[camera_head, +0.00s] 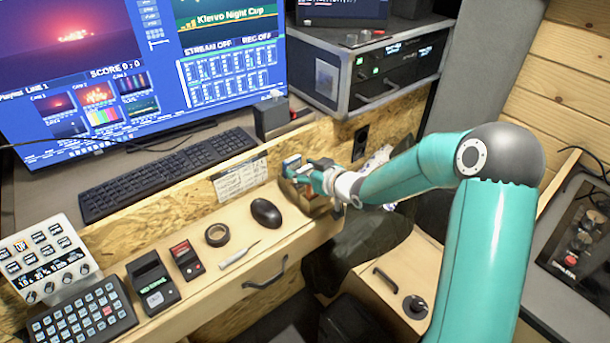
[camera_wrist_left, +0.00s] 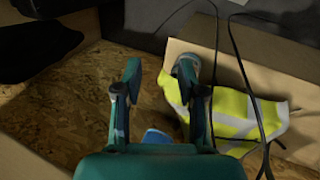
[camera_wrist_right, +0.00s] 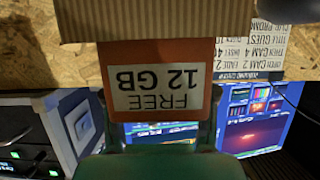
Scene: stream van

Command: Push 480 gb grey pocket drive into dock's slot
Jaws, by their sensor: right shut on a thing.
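My right gripper (camera_head: 305,178) is over a small cardboard box (camera_head: 312,205) at the right end of the wooden ledge. In the right wrist view it (camera_wrist_right: 163,125) is shut on an orange drive (camera_wrist_right: 107,60) with a white label that reads upside down "FREE 12 GB". The drive's far edge meets the cardboard; how deep it sits there I cannot tell. Two dark devices stand on the ledge: a larger one with a small greenish display (camera_head: 153,283) and a smaller one with a red panel (camera_head: 187,260). I cannot make out a grey 480 GB drive. My left gripper (camera_wrist_left: 163,85) is open and empty.
A mouse (camera_head: 266,212), a tape roll (camera_head: 218,235) and a white pen-like tool (camera_head: 239,254) lie on the ledge. A keypad (camera_head: 82,315) stands at the left. In the left wrist view a yellow vest (camera_wrist_left: 235,115) and a cable lie near the left gripper.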

